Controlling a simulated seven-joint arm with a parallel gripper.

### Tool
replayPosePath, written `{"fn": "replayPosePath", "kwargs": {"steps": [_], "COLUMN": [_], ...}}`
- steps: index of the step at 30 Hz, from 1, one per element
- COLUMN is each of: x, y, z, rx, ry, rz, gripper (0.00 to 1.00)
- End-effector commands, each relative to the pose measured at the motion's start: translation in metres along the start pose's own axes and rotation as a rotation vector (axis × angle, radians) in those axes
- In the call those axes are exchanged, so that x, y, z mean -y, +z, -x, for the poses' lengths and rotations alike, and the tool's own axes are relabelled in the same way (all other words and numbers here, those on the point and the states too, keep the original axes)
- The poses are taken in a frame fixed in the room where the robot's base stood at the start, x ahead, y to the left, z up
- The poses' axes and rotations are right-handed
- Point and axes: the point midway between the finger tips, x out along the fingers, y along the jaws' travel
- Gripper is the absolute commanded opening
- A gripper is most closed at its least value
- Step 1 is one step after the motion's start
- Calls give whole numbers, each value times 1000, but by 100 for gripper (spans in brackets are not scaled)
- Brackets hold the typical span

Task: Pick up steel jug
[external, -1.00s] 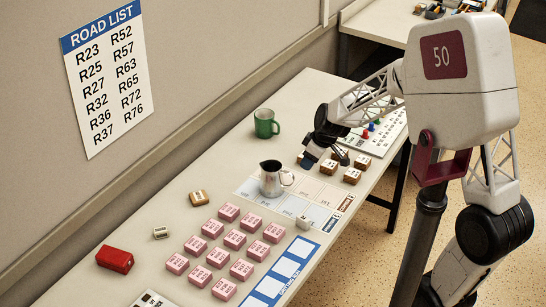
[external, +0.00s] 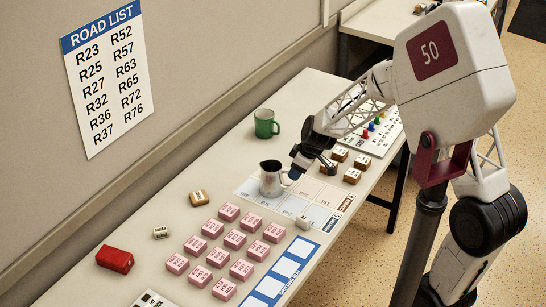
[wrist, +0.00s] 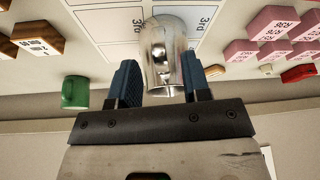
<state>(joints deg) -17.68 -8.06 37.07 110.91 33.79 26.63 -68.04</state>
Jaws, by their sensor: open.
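The steel jug (external: 270,180) stands upright on the printed card on the table in the external view. My gripper (external: 294,173) is at its right side, near the handle. In the wrist view, the jug (wrist: 166,60) lies between the two blue fingers of my gripper (wrist: 160,82), closer to the right finger. The fingers are apart and I see no grip on the jug. The jug's handle is mostly hidden by my gripper in the external view.
A green mug (external: 265,124) stands behind the jug. Several wooden blocks (external: 351,175) are to the right, and several pink blocks (external: 235,239) are in front. A red box (external: 115,259) lies at the left. The table between mug and red box is mostly clear.

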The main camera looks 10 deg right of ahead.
Motion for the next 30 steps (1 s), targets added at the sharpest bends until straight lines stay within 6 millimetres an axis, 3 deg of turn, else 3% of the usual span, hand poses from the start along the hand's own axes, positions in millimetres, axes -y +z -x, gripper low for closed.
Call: {"fn": "replayPosePath", "kwargs": {"steps": [14,30], "x": [0,0], "y": [0,1], "z": [-6,-52], "rx": [1,0], "ry": [-1,0], "rz": [1,1], "gripper": [44,44]}}
